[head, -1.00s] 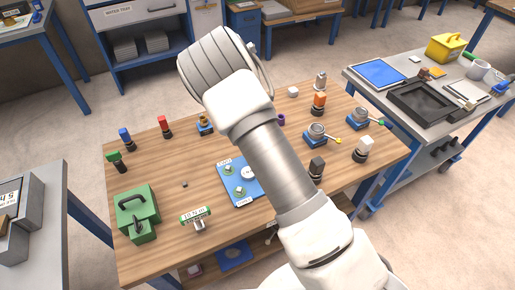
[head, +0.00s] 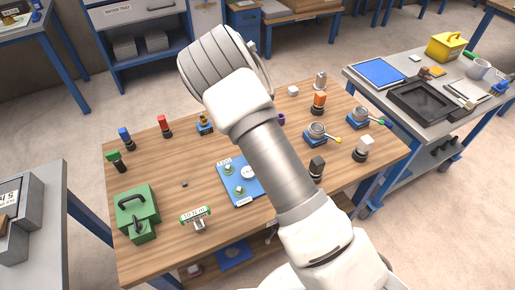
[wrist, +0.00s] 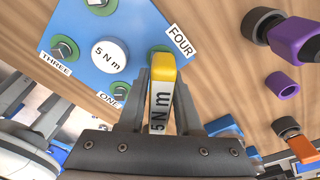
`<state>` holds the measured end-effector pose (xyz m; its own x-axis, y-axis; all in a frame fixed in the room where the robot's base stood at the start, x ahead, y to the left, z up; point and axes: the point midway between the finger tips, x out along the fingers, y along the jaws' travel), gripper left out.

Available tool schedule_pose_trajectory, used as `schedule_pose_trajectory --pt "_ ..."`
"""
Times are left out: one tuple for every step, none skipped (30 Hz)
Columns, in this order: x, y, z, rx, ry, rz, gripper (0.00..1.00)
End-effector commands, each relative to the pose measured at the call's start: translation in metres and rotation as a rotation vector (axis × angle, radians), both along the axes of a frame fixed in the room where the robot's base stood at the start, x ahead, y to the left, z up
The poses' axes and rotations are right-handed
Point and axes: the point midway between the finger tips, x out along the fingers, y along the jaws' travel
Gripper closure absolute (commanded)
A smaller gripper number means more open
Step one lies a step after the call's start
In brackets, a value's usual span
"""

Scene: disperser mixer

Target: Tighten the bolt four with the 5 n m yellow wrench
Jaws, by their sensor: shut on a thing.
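My gripper (wrist: 161,95) is shut on the yellow wrench (wrist: 163,68), whose pale side reads "5 N m". The blue plate (wrist: 120,65) lies on the wooden table and bears green-collared bolts and a white disc reading "5 N m". Bolt four (wrist: 160,48), next to the "FOUR" label, shows only in part behind the wrench's yellow end. Whether the wrench touches it, I cannot tell. Bolt three (wrist: 65,48) and bolt one (wrist: 119,90) also show in the wrist view. In the head view my arm hides the gripper and wrench, and part of the blue plate (head: 247,198).
A purple ring (wrist: 282,84) and a purple-topped tool (wrist: 290,38) lie right of the plate in the wrist view.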

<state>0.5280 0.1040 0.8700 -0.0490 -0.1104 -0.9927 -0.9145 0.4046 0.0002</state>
Motion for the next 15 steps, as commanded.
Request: schedule_pose_trajectory --pt "0.0 0.0 0.002 0.001 -0.001 0.0 1.0" --pt "0.0 0.0 0.004 0.001 -0.001 0.0 1.0" --pt "0.0 0.0 0.005 0.001 -0.001 0.0 1.0" --pt "0.0 0.0 0.007 0.001 -0.001 0.0 1.0" --pt "0.0 0.0 0.008 0.001 -0.001 0.0 1.0" --pt "0.0 0.0 0.011 0.001 -0.001 0.0 1.0" --pt "0.0 0.0 0.012 0.001 -0.001 0.0 1.0" --pt "0.0 0.0 0.014 0.001 -0.001 0.0 1.0" --pt "0.0 0.0 0.016 0.001 -0.001 0.0 1.0" --pt "0.0 0.0 0.017 0.001 -0.001 0.0 1.0" --pt "0.0 0.0 0.019 0.0 -0.001 0.0 1.0" --pt "0.0 0.0 0.021 0.0 -0.001 0.0 1.0" --pt "0.0 0.0 0.022 0.0 -0.001 0.0 1.0" --pt "0.0 0.0 0.024 0.0 0.0 0.0 1.0" --pt "0.0 0.0 0.026 0.0 0.0 0.0 1.0"
